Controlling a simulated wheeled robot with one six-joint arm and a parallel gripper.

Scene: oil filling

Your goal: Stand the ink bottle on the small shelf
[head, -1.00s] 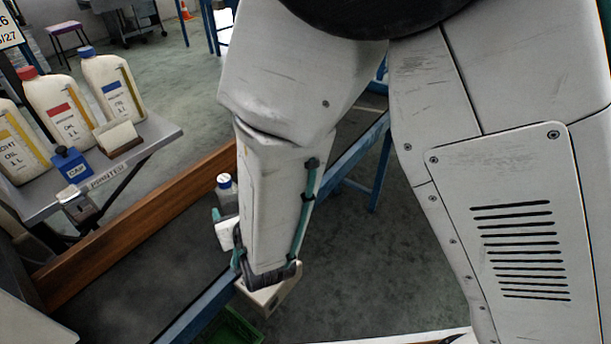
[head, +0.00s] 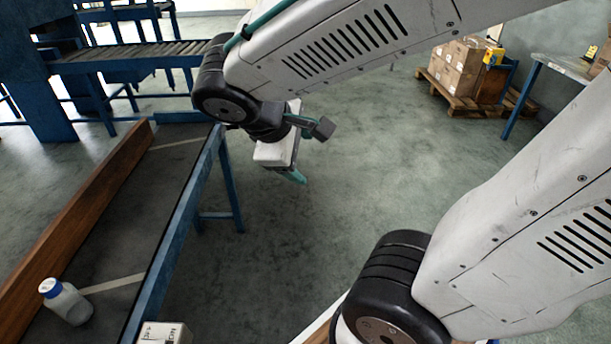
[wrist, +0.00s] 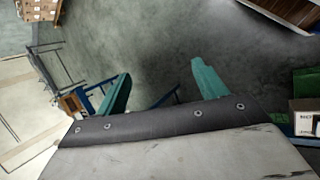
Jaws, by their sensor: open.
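A translucent bottle with a blue cap (head: 68,303) stands on the dark belt at the lower left of the head view. No label on it can be read, so I cannot tell whether it is the ink bottle. My gripper (head: 298,178) is well up and right of it, past the blue belt rail, over open floor. The wrist view shows its two green fingers (wrist: 160,75) spread apart with nothing between them. The small shelf is not in view now.
A wooden rail (head: 75,225) and a blue rail (head: 180,220) bound the belt. A white carton (head: 165,334) is at the bottom edge. Stacked cartons (head: 465,68) sit on a pallet at the back. A green crate (wrist: 306,84) shows at right in the wrist view. The middle floor is clear.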

